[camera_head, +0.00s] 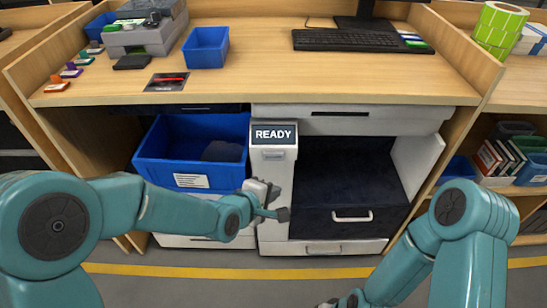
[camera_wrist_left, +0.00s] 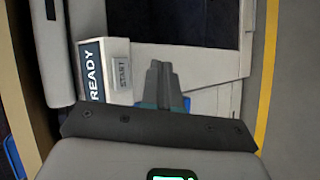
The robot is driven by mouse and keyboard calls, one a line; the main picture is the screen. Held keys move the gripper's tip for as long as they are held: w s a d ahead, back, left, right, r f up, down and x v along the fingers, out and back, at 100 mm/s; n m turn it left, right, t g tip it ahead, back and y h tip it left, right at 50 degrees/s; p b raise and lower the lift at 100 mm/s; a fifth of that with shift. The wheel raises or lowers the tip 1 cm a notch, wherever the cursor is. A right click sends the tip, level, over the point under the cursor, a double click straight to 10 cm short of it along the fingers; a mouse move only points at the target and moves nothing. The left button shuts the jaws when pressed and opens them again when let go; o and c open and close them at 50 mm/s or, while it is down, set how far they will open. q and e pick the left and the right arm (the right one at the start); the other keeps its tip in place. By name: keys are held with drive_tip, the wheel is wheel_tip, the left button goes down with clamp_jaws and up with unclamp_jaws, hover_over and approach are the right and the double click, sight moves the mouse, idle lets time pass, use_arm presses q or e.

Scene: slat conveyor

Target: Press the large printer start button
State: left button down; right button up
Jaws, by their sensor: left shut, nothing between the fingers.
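The large printer (camera_head: 330,124) is a pale cabinet under the desk, with a dark open bay. Its narrow front panel carries a dark READY display (camera_head: 273,134). The grey start button (camera_head: 272,154) sits just below the display; in the left wrist view the button (camera_wrist_left: 123,73) reads START. My left gripper (camera_head: 284,214) is in front of the panel, below the button in the head view. Its fingers (camera_wrist_left: 158,68) are shut and empty, apart from the button in the left wrist view. My right gripper (camera_head: 345,301) shows only partly at the bottom edge, its fingers cut off.
A blue bin (camera_head: 160,175) stands left of the panel under the desk (camera_head: 260,85). A drawer with a handle (camera_head: 352,215) is right of the panel. A blue box (camera_head: 206,47) and a keyboard (camera_head: 350,40) are on the desktop. The floor in front is clear, with a yellow line.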

sight(274, 156)
use_arm(q)
drive_tip(key=w+p, duration=0.2)
drive_tip(key=w, duration=0.6)
drive_tip(key=shift+w, duration=0.2)
idle(1.8)
drive_tip(key=shift+w+p, duration=0.4)
